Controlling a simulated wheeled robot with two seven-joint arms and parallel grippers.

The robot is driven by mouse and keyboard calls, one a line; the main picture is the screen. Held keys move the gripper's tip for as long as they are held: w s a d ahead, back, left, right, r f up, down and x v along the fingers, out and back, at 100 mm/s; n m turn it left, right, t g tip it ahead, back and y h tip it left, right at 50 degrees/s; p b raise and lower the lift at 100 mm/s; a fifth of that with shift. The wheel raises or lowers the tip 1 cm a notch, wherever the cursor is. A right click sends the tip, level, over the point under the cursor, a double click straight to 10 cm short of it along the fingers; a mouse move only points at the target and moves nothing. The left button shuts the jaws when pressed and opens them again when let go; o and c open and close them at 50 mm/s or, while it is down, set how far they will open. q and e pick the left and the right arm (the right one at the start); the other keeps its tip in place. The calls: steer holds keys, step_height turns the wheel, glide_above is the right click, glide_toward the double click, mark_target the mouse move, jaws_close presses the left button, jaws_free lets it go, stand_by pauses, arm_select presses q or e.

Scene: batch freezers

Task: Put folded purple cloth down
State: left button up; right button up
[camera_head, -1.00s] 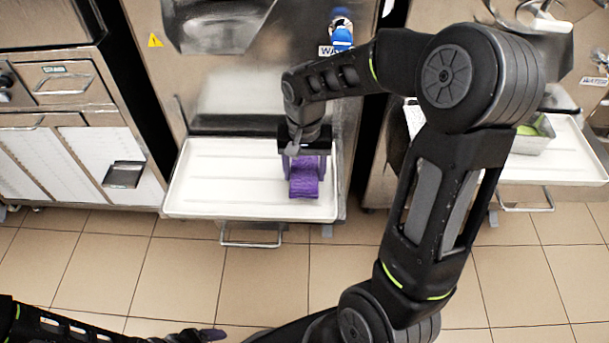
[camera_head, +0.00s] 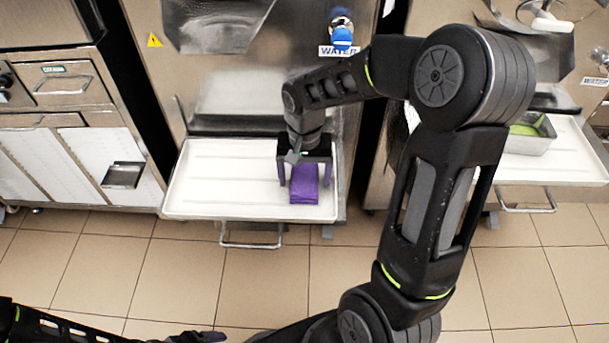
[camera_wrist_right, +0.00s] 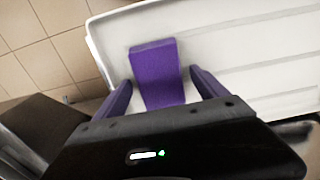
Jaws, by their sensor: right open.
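The folded purple cloth (camera_head: 304,185) lies on the white tray (camera_head: 225,205) toward its right side. It also shows in the right wrist view (camera_wrist_right: 157,75), flat on the tray. My right gripper (camera_head: 305,183) is open over the cloth, with one purple finger on each side and a gap between fingers and cloth. In the right wrist view the two fingers (camera_wrist_right: 162,90) stand apart with the cloth between them. Part of the cloth's near end is hidden by the gripper body. My left gripper (camera_head: 212,335) is low at the bottom edge; its jaw state is unclear.
The tray sits in front of a steel machine (camera_head: 260,70) with a blue water tap (camera_head: 341,38). On the right, another white tray (camera_head: 575,165) holds a metal pan (camera_head: 533,140) with something green. My right arm covers much of the right side. The tray's left part is bare.

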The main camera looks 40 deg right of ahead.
mark_target(305, 179)
steer(key=shift+r, duration=0.3)
step_height(305, 179, up, 12)
steer(key=p, duration=0.2)
steer(key=shift+f, duration=0.15)
stand_by(0.7)
